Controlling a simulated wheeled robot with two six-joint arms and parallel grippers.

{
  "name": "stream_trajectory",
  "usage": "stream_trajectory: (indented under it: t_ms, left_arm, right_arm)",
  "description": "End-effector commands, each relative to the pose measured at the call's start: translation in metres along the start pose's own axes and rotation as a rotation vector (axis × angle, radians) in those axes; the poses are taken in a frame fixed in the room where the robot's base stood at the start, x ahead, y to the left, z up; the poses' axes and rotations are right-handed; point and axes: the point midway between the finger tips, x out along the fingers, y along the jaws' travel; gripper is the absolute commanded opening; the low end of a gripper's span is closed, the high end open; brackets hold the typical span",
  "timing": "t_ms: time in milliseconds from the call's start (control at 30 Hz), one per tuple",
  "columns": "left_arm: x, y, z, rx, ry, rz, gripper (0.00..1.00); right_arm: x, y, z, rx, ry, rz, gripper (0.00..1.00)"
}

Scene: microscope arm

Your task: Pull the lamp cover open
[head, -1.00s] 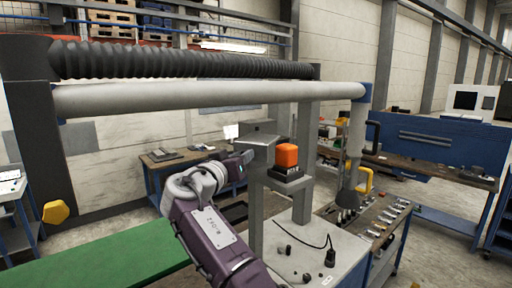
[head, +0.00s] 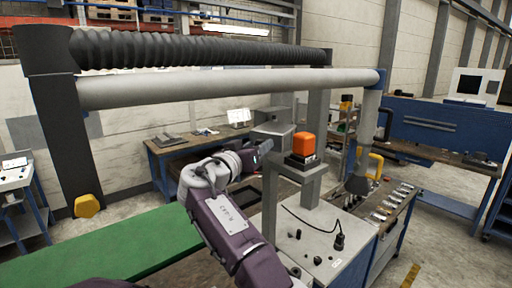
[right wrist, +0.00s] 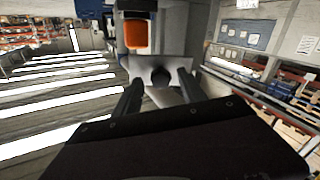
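A grey metal housing (head: 272,128) sits on top of a grey post, beside an orange block (head: 304,144) on a black base. I take the housing to be the lamp cover, but cannot be sure. My right gripper (head: 262,148) is at its near left side. In the right wrist view, my right gripper's fingers (right wrist: 159,73) are apart, with a small dark knob (right wrist: 160,77) between them in front of a grey plate (right wrist: 145,66). Gaps show beside the knob; contact cannot be told. The orange block (right wrist: 135,36) is just beyond. My left gripper is out of view.
A pale horizontal tube (head: 230,87) and a black ribbed hose (head: 200,50) span above my right arm. A grey cabinet top (head: 310,235) with small dark parts and a cable lies below the post. A green bench top (head: 130,248) is at lower left.

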Motion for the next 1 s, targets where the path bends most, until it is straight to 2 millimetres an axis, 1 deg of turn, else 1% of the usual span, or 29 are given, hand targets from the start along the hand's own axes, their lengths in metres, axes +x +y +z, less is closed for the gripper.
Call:
stream_trajectory:
  t_ms: [167,267,400,500,600,700,800,1000]
  left_arm:
    - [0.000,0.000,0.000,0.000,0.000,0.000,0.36]
    - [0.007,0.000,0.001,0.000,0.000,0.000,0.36]
    - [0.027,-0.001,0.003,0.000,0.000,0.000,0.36]
    - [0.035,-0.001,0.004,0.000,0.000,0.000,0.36]
    - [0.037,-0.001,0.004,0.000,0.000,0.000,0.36]
    - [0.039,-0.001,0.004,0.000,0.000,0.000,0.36]
    - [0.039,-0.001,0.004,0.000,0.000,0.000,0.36]
    - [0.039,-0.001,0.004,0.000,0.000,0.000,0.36]
  right_arm:
    - [0.000,0.000,0.000,0.000,0.001,0.000,0.48]
    - [-0.008,-0.002,0.003,0.000,0.001,-0.002,0.48]
    - [-0.038,-0.003,0.006,0.002,0.002,-0.005,0.48]
    - [-0.061,-0.002,0.004,0.001,0.002,-0.005,0.48]
    - [-0.077,-0.002,0.003,0.001,0.001,-0.004,0.48]
    - [-0.087,-0.001,0.001,0.001,0.000,-0.002,0.48]
    - [-0.090,0.000,0.000,0.001,0.000,-0.001,0.48]
    - [-0.090,0.000,0.000,0.000,0.000,0.000,0.48]
